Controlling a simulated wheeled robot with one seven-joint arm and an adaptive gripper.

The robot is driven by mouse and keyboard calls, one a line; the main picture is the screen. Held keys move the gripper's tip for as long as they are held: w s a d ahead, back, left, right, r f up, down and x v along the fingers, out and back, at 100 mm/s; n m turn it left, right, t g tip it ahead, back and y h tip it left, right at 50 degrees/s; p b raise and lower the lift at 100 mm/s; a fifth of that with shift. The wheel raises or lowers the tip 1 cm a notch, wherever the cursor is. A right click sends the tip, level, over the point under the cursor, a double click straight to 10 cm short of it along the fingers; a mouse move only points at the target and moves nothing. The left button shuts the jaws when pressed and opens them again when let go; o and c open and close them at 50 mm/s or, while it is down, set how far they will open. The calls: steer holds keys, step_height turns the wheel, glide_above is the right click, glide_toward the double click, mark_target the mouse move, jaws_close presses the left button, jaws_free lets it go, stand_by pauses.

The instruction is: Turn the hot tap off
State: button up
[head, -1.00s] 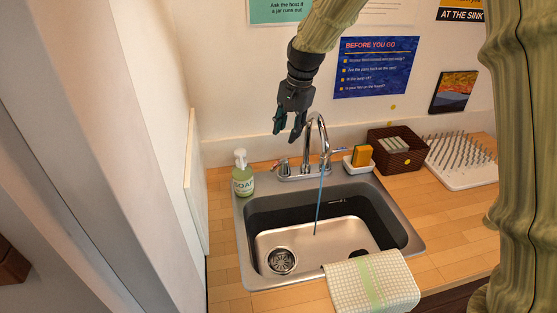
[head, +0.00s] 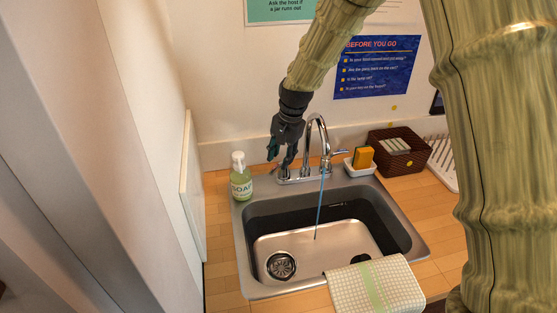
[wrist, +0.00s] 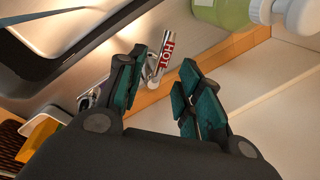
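The chrome faucet (head: 315,135) stands at the back of the sink, and a thin blue stream of water (head: 319,207) falls from its spout. The hot tap handle (wrist: 166,58), a chrome lever with a red HOT label, shows in the wrist view, beyond and between my fingertips. In the head view its base is at the faucet's left end, mostly hidden behind my gripper (head: 281,158). My gripper (wrist: 162,66) is open, its teal-padded fingers pointing down at the handle. I cannot tell whether a finger touches it.
A green soap bottle (head: 241,178) stands just left of the faucet. A sponge (head: 362,157) in a white dish and a brown basket (head: 412,160) stand to the right. A checked towel (head: 372,288) hangs over the sink's front edge. The wall is close behind.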

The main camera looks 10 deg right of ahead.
steer(key=shift+w+a+f, duration=0.1)
steer(key=shift+f, duration=0.65)
steer(key=shift+w+a+f, duration=0.1)
steer(key=shift+f, duration=0.6)
jaws_close()
